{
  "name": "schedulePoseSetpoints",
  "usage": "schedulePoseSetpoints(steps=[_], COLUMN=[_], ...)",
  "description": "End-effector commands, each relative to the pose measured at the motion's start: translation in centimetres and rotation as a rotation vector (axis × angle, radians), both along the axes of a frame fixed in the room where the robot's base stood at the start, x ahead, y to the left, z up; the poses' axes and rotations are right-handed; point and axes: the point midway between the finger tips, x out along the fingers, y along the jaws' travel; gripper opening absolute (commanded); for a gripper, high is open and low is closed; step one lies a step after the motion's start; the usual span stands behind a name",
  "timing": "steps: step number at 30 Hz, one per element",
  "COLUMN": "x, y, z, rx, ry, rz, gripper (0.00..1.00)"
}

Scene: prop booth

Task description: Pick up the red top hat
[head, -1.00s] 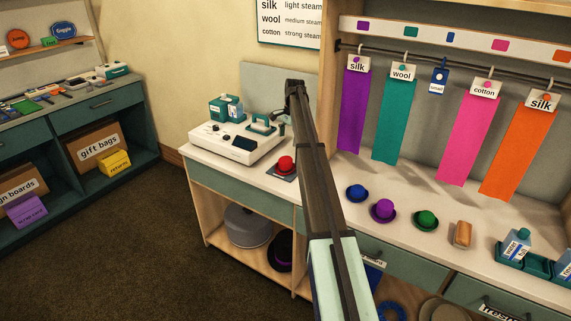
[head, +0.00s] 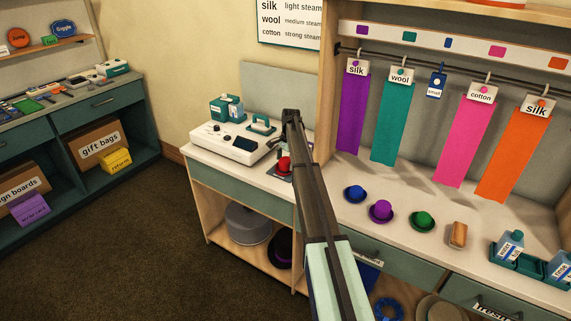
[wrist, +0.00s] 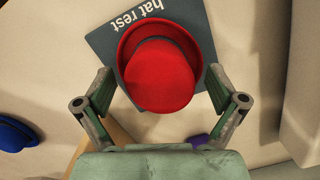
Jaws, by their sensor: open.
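The red top hat (head: 284,164) sits on the dark hat rest mat (head: 276,172) on the counter, partly hidden behind my arm in the head view. In the wrist view the red top hat (wrist: 160,68) is seen from above on the mat (wrist: 104,42) labelled "hat rest". My gripper (wrist: 160,103) is open, with one finger on each side of the hat's near part. The fingers look apart from the hat, and nothing is held.
A white steamer unit (head: 232,142) stands left of the red hat. Coloured cloths hang from a rail behind. Counter between the red and blue hats is partly hidden.

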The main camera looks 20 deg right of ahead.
Motion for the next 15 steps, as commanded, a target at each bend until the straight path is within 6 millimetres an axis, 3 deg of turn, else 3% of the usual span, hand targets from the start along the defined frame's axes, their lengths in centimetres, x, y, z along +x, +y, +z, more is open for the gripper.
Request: schedulePoseSetpoints(steps=[7, 11, 12, 15], x=[-0.01, 0.00, -0.01, -0.01], y=[0.05, 0.05, 0.05, 0.05], z=[-0.32, -0.30, -0.30, -0.32], rx=[0.000, 0.000, 0.000, 0.000], ry=[0.000, 0.000, 0.000, 0.000], rz=[0.000, 0.000, 0.000, 0.000], gripper=[0.95, 0.49, 0.44, 0.43])
